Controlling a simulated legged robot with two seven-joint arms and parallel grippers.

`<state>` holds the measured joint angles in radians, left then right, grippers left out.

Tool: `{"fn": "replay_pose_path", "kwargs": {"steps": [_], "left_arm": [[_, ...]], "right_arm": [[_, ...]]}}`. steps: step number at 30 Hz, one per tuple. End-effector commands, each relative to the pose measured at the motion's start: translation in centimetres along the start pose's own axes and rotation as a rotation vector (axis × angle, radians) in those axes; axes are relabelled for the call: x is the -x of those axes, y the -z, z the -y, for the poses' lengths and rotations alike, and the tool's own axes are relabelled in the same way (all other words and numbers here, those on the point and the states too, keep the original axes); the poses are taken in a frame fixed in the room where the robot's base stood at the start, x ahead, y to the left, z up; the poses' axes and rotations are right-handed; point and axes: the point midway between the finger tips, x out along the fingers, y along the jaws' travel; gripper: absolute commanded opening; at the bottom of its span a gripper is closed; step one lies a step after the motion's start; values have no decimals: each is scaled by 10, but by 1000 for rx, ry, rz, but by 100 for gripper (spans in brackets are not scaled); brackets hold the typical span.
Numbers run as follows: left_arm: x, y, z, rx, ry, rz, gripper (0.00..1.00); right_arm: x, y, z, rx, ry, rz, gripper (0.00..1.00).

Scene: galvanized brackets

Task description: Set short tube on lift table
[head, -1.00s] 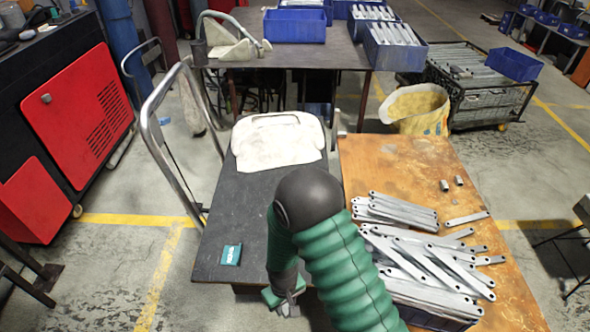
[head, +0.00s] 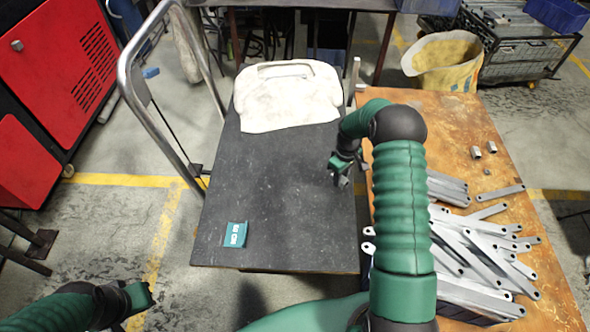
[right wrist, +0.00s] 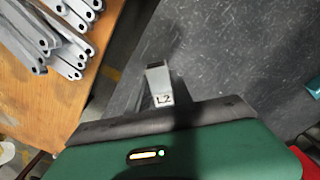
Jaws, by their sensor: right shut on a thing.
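The lift table (head: 290,190) is the cart with a dark, scuffed top in the middle of the head view. My right gripper (head: 341,178) is over its right side, near the wooden table. It is shut on a small grey metal piece, which I take to be the short tube (right wrist: 156,76); the fingers hide much of it. In the right wrist view the piece shows above the dark top, beside an "L2" mark; I cannot tell whether it touches the top. My left gripper (head: 142,298) is at the lower left, its jaws unclear.
The wooden table (head: 440,125) holds two small tubes (head: 476,152) and stacked brackets (head: 470,250). A metal handle (head: 135,90) rises at left.

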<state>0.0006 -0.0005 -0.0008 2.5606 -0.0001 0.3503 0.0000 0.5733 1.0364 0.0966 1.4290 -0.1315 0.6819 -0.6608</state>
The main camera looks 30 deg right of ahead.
Motion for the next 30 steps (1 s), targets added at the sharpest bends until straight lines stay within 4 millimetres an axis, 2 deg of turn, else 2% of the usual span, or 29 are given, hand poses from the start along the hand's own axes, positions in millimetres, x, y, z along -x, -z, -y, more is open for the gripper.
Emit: {"fn": "replay_pose_path", "kwargs": {"steps": [1,6,9,12,16,21,27,28,30], "left_arm": [[1,0,0,-1,0,0,0],[2,1,0,-1,0,-1,0],[2,1,0,-1,0,0,0],[2,1,0,-2,0,0,0],[0,0,0,-1,0,0,0],[-4,-1,0,-1,0,0,0],[-3,0,0,-1,0,0,0],[-3,0,0,-1,0,0,0],[-3,0,0,-1,0,0,0]], "right_arm": [[-1,5,16,6,3,2,0],[-6,21,69,5,2,1,0],[-9,29,97,3,0,0,0],[-11,35,118,0,0,1,0],[-18,38,128,-4,-1,0,0],[-46,38,126,-4,1,0,0],[-48,38,126,-4,0,-1,0],[-48,38,126,-4,0,-1,30],[-48,38,126,-4,0,-1,40]]}}
